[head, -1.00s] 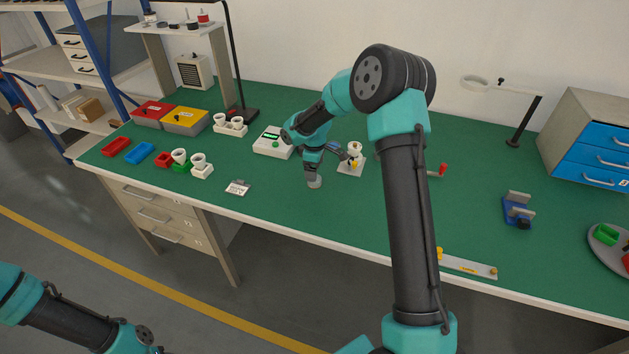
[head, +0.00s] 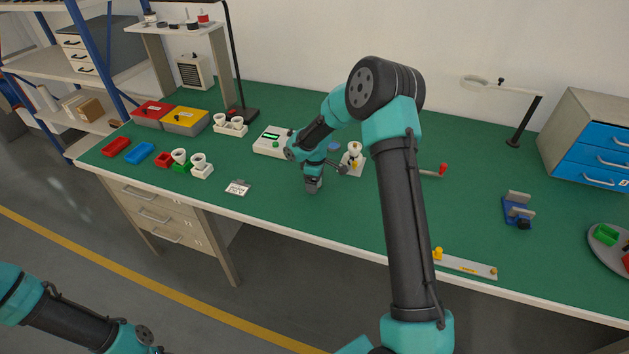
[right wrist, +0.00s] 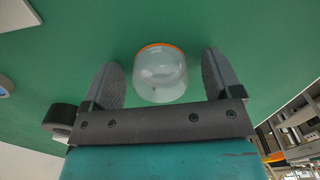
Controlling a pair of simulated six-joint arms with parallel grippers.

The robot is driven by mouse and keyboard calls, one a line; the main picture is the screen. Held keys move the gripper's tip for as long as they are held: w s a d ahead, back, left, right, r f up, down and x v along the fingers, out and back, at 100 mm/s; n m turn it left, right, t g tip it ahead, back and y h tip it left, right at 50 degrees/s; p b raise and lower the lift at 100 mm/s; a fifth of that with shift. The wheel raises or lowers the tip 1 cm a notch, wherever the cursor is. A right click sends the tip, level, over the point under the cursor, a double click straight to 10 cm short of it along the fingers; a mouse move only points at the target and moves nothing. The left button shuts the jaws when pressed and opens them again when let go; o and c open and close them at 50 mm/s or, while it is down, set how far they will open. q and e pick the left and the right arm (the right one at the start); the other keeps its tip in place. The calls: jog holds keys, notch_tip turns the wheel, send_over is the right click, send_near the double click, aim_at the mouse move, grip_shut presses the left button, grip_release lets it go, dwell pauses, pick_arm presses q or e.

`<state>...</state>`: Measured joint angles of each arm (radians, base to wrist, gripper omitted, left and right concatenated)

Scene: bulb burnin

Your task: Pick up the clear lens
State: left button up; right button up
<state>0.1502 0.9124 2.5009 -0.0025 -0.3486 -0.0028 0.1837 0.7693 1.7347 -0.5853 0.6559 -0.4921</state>
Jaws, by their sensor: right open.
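The clear lens (right wrist: 161,75) is a small transparent dome with an orange rim, in the right wrist view. It sits between the two fingers of my right gripper (right wrist: 160,80), with a visible gap on both sides. The gripper is open. In the head view my right gripper (head: 313,187) points down at the green bench, and it hides the lens there. My left arm shows at the lower left of the head view, but its gripper is out of the frame.
A white tester box (head: 271,142) stands behind and left of my right gripper. A small white stand (head: 352,158) is behind and right of it. A white card (head: 238,187) and several white cups lie to the left. The bench (head: 270,215) is clear in front.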

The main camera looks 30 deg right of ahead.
dwell(0.3)
jog(key=c, duration=1)
jog(key=shift+r, duration=1.5)
jog(key=shift+s+r, duration=0.1)
jog(key=shift+r, duration=0.25)
jog(key=s+a, duration=0.2)
jog(key=s, duration=0.2)
jog(key=s+a+r, duration=0.1)
jog(key=s+a, duration=0.2)
jog(key=s, duration=0.2)
jog(key=s+a, duration=0.3)
jog(key=s, duration=0.1)
jog(key=shift+s+a+r, duration=0.15)
jog(key=shift+s+a, duration=0.05)
jog(key=shift+r, duration=0.15)
jog(key=shift+r, duration=2.1)
